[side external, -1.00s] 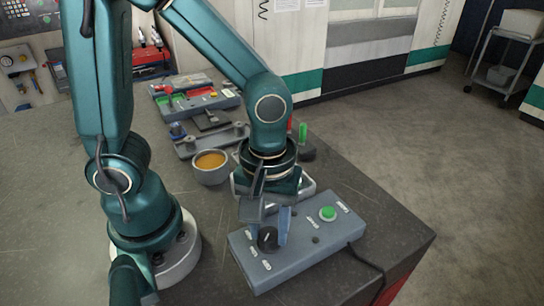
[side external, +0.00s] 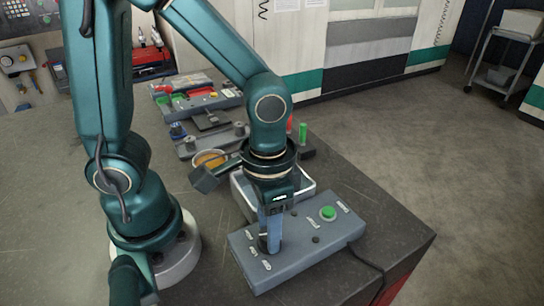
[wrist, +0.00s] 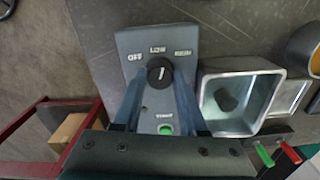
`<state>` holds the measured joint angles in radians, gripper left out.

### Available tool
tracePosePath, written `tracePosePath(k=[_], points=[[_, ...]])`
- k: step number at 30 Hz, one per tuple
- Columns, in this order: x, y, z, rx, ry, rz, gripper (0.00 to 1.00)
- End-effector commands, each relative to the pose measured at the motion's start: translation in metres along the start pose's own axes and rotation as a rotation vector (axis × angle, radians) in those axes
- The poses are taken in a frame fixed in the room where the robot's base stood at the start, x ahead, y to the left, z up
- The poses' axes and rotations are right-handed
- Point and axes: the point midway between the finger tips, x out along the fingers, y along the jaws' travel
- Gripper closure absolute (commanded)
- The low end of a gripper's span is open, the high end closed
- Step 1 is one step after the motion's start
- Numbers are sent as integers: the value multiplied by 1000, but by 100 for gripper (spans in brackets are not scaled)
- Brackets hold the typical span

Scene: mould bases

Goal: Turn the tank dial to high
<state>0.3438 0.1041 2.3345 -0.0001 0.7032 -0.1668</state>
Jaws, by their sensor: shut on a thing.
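A grey control box (side external: 312,248) lies on the bench near its front edge. In the wrist view the box (wrist: 190,38) carries a black round dial (wrist: 160,72) with a white mark. The labels around it appear to read OFF at left, LOW at top and HIGH at right. The mark points about at LOW, leaning slightly toward HIGH. My gripper (wrist: 160,76) is shut on the dial, one finger on each side. In the side view my gripper (side external: 268,246) points straight down and its finger mostly hides the dial.
A green button (side external: 327,213) is on the same box. A metal tray (wrist: 208,110) with a dark lump stands beside the box. A bowl of orange contents (side external: 209,156) and fixtures with small parts lie behind. A cable leaves the box at right.

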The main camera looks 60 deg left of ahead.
Motion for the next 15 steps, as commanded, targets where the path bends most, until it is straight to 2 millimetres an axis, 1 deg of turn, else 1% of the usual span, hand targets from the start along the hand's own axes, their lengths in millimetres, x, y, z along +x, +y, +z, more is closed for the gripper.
tracePosePath(k=[15], points=[[-1, 0, 0, 472, 1, 0, 100]])
